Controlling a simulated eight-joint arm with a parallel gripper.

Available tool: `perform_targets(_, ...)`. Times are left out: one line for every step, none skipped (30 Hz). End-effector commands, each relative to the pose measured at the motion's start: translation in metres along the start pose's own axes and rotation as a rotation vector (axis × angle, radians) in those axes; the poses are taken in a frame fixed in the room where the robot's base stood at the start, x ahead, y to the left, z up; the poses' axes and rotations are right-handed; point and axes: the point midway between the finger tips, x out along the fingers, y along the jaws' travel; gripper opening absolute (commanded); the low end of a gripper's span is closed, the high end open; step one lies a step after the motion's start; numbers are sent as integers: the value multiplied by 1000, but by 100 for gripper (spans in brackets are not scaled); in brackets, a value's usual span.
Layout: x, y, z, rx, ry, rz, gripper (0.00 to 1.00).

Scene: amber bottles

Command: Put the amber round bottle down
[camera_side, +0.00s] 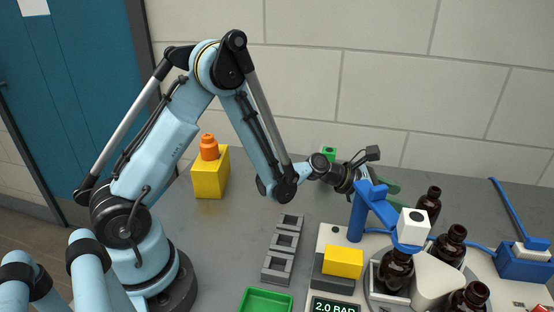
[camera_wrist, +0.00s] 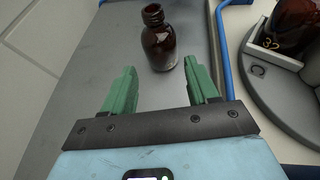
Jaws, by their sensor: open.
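An amber round bottle (camera_wrist: 161,42) stands upright on the grey table, just beyond the fingertips in the wrist view. It seems to be the bottle (camera_side: 430,202) behind the turntable in the side view, partly hidden there. My gripper (camera_wrist: 160,74) is open, its two green fingers apart with nothing between them. In the side view my gripper (camera_side: 388,187) is to the left of this bottle, partly covered by the blue bracket. The bottle looks apart from both fingers.
Several more amber bottles (camera_side: 451,245) stand on the grey turntable (camera_side: 368,290). A blue post (camera_side: 358,215) and arm rise close in front of my gripper. A grey slotted rack (camera_side: 283,246), green tray (camera_side: 266,301) and yellow block (camera_side: 210,176) lie left. The table between has free room.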

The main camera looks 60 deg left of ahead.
Motion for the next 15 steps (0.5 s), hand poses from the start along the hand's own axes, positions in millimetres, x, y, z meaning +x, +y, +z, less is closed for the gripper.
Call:
perform_targets(0,0,0,0,0,0,59)
perform_targets(0,0,0,0,0,0,59)
perform_targets(0,0,0,0,0,-1,59)
perform_targets(0,1,1,1,1,-3,59)
perform_targets(0,2,2,2,2,-7,59)
perform_targets(-1,4,6,5,4,-18,59)
perform_targets(-2,6,9,9,6,-29,59)
perform_targets(-4,8,13,15,8,-44,59)
perform_targets(-6,11,19,23,10,-67,59)
perform_targets(-8,12,24,31,11,-84,59)
perform_targets(-10,14,28,37,11,-102,59)
perform_targets(-13,16,35,46,9,-123,59)
perform_targets(-15,18,39,54,8,-136,59)
perform_targets(-17,18,42,58,6,-150,59)
perform_targets(-18,19,46,66,4,-164,59)
